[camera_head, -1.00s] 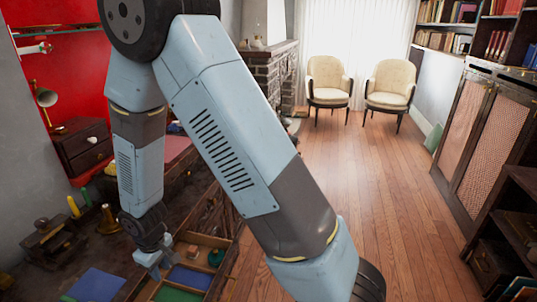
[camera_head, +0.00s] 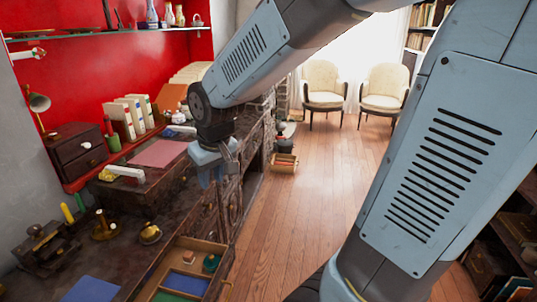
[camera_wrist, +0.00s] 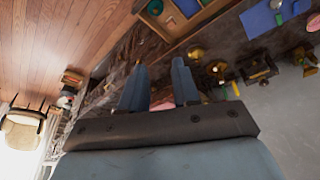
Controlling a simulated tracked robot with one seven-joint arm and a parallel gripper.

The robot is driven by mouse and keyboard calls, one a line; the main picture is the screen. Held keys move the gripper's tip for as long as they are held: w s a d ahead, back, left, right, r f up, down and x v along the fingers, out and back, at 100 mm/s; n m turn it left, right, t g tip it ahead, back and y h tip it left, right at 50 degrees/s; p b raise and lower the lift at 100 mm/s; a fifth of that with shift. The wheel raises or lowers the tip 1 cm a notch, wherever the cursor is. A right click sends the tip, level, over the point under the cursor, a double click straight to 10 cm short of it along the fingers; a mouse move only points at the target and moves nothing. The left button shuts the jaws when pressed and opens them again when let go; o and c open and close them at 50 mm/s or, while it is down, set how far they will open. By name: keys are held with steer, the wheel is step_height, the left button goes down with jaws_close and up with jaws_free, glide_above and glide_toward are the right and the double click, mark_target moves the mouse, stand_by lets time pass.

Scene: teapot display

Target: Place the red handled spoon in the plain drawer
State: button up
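I cannot make out a red handled spoon in either view. An open drawer (camera_head: 222,252) with wooden dividers, blue and green linings and a small dark green item (camera_head: 211,262) sticks out from the desk. It also shows at the top of the wrist view (camera_wrist: 197,17). Which drawer is the plain one, I cannot tell. Several shut drawers line the desk front beyond it. My gripper (camera_head: 213,178) is beside the desk's front edge, beyond the open drawer. In the wrist view its two fingers (camera_wrist: 158,75) stand apart with nothing visibly held.
The dark desk (camera_head: 130,245) carries a pink mat (camera_head: 160,153), a brass bell (camera_head: 150,233), a dark press (camera_head: 46,246) and a blue sheet (camera_head: 92,289). A small dark drawer box (camera_head: 78,150) stands at the back left.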

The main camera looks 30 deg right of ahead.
steer(key=s+d+r+m+t, duration=0.1)
steer(key=s+d+r+m, duration=0.2)
steer(key=s+d+r, duration=0.5)
steer(key=s+r, duration=0.1)
steer(key=s, duration=0.3)
steer(key=shift+s+d+t+h, duration=0.2)
steer(key=shift+d+t+h, duration=0.1)
steer(key=shift+d+t, duration=0.1)
steer(key=shift+a+r, duration=0.1)
